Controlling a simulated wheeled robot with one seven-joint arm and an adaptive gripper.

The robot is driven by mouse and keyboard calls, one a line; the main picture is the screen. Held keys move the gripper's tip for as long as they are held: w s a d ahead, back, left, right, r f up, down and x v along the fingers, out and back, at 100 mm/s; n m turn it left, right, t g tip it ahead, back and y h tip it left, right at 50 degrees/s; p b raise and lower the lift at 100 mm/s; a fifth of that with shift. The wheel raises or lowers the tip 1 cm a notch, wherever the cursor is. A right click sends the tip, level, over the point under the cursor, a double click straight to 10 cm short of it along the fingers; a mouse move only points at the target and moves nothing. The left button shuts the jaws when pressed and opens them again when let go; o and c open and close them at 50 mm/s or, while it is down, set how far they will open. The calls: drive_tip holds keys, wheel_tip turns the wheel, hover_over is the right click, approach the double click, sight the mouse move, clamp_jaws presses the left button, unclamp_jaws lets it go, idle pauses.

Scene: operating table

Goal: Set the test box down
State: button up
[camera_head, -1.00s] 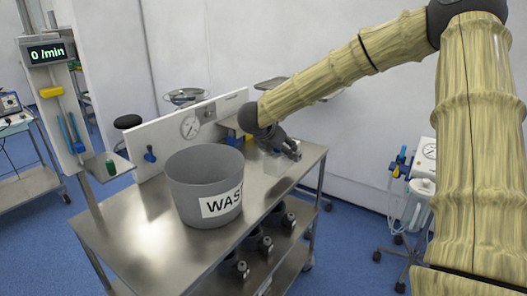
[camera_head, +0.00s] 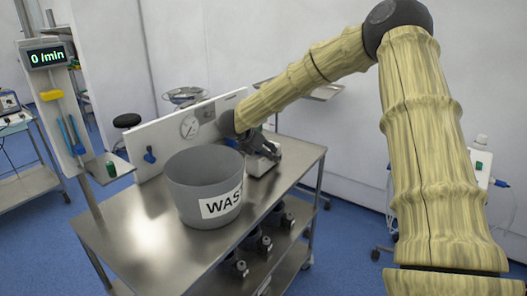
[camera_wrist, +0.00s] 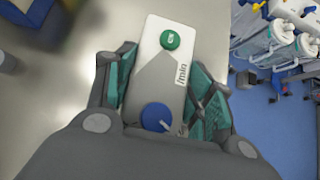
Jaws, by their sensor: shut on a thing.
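The test box (camera_wrist: 172,82) is a white and grey box with a green OK button (camera_wrist: 170,39) and a blue knob (camera_wrist: 156,117). In the wrist view it sits between the two teal-padded fingers of my gripper (camera_wrist: 165,78), which is shut on it. In the head view my gripper (camera_head: 266,148) is over the far right part of the metal table (camera_head: 150,232), and the box (camera_head: 258,167) shows small and partly hidden below it. I cannot tell whether the box touches the table top.
A grey waste bin (camera_head: 205,182) stands on the table left of my gripper. A white panel with a dial (camera_head: 160,143) runs along the table's back edge. Several dark items (camera_head: 262,243) sit on the lower shelf. The table's front left is clear.

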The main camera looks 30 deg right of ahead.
drive_tip(key=shift+f, duration=0.2)
drive_tip(key=shift+f, duration=0.2)
drive_tip(key=o, duration=1.4)
drive_tip(key=shift+r, duration=0.15)
drive_tip(key=v, duration=1.2)
drive_tip(key=shift+b, duration=0.4)
